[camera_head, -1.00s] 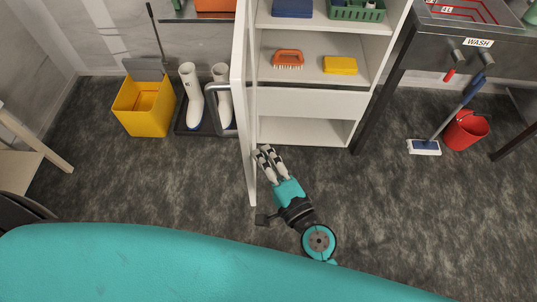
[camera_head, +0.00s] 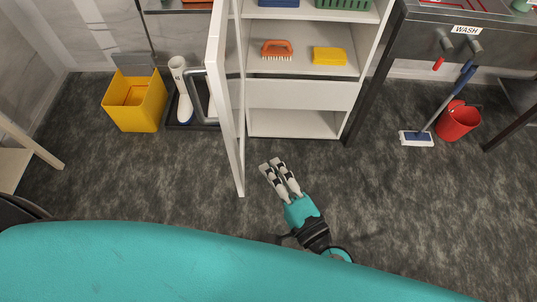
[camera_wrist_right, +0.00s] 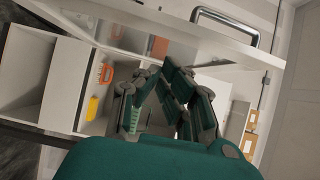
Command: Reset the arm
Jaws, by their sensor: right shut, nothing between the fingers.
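My right gripper (camera_head: 272,163) has pale grey fingers on a teal body and is shut and empty. It hangs over the floor in front of the cabinet (camera_head: 292,94), just right of the free edge of the open white door (camera_head: 231,130), with a gap between them. In the right wrist view its dark green fingers (camera_wrist_right: 168,92) fill the middle. My left gripper is not in view.
The door's handle (camera_head: 205,97) faces left. An orange brush (camera_head: 277,49) and yellow sponge (camera_head: 329,56) lie on a shelf. Floor right of my gripper is clear.

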